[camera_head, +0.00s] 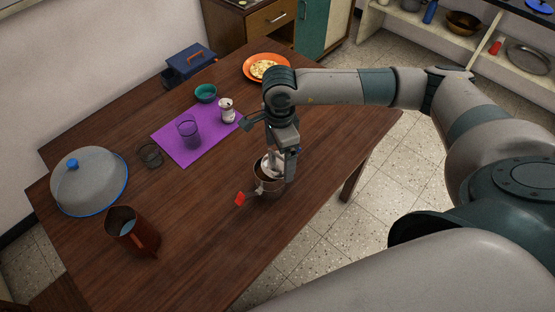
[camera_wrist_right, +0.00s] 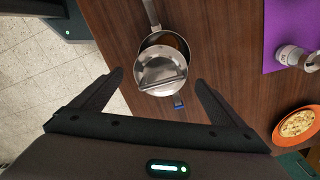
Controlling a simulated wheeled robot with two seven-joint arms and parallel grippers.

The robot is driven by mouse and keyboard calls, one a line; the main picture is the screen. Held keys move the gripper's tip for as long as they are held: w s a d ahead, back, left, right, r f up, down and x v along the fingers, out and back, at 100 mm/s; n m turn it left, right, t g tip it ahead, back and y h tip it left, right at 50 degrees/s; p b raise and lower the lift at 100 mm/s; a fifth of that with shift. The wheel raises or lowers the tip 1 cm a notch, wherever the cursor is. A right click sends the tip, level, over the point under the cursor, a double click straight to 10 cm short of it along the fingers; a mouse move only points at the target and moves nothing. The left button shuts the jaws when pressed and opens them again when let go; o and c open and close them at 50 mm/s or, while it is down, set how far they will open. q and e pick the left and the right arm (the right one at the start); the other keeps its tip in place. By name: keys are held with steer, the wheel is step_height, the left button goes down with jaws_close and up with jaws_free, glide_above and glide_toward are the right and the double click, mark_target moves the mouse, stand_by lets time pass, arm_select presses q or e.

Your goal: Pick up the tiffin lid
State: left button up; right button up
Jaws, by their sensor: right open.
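The tiffin lid (camera_wrist_right: 160,85) is a round, shiny steel disc with a raised strip handle across its middle. It rests on a steel vessel (camera_wrist_right: 180,40), off-centre, leaving part of a brown inside showing. In the head view the lid (camera_head: 270,165) sits at the top of the vessel (camera_head: 268,186), partly hidden by my gripper. My right gripper (camera_head: 282,155) points down over the lid. In the right wrist view its two fingers (camera_wrist_right: 159,78) are spread apart, with the lid showing between them, and nothing is held. My left gripper is not in view.
A small red piece (camera_head: 239,199) sticks out beside the vessel. A brown jug (camera_head: 132,232), domed cover (camera_head: 88,180), dark glass (camera_head: 150,155), purple mat (camera_head: 190,152), white can (camera_head: 227,110), teal bowl (camera_head: 206,93) and orange plate (camera_head: 255,79) stand farther off. The table's near right is clear.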

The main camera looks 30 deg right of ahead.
steer(key=shift+f, duration=1.1)
steer(key=c, duration=1.3)
steer(key=shift+o, duration=0.2)
steer(key=shift+r, duration=0.15)
